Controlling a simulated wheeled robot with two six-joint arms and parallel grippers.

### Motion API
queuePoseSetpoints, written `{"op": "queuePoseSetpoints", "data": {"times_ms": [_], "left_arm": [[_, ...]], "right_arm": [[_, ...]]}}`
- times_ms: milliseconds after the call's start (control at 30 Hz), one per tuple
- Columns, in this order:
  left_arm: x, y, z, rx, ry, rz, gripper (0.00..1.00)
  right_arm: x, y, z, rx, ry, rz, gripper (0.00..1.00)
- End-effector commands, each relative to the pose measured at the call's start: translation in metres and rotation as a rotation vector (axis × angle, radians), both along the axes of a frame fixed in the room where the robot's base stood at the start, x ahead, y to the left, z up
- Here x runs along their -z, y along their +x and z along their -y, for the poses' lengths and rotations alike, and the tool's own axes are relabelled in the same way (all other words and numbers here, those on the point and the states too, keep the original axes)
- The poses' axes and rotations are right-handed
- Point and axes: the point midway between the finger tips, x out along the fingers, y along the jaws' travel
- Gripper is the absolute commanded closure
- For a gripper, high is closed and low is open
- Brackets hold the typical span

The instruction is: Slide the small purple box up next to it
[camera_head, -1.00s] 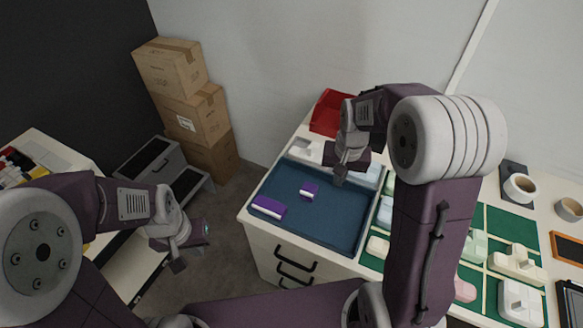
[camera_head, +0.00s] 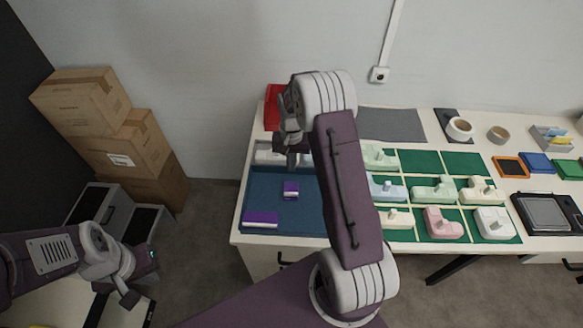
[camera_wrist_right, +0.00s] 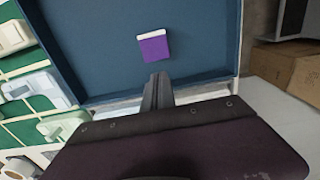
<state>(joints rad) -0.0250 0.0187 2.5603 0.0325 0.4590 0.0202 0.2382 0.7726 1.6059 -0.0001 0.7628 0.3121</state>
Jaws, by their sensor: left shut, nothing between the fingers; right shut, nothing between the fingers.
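The small purple box (camera_head: 291,188), with a white edge, lies on the blue tray (camera_head: 310,216). A longer purple box (camera_head: 261,218), also white-edged, lies nearer the tray's front left corner, with a clear gap between the two. In the right wrist view the small purple box (camera_wrist_right: 154,48) lies just beyond the tips of my right gripper (camera_wrist_right: 158,80), apart from them. My right gripper (camera_head: 290,160) is shut and empty near the tray's back side. My left gripper (camera_head: 138,285) is shut and empty, off to the left, away from the tray.
A red bin (camera_head: 273,108) stands behind the tray. Right of it, a green-floored grid (camera_head: 446,163) holds several pastel pieces. Stacked cartons (camera_head: 85,100) stand on the left. The tray floor around the small box is mostly bare.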

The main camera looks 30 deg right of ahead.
Motion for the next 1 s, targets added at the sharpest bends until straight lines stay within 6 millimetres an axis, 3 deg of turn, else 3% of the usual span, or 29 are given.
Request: {"op": "queuePoseSetpoints", "data": {"times_ms": [200, 400, 1000], "left_arm": [[-0.002, 0.000, 0.000, 0.000, 0.000, 0.000, 1.00], [-0.004, 0.000, 0.000, 0.000, 0.000, 0.000, 1.00], [-0.004, 0.000, 0.000, 0.000, 0.000, 0.000, 1.00]], "right_arm": [[0.045, -0.001, 0.000, 0.000, 0.002, -0.005, 1.00], [0.071, -0.001, 0.000, 0.000, 0.000, -0.002, 1.00], [0.078, 0.000, 0.000, 0.000, 0.001, -0.001, 1.00]]}}
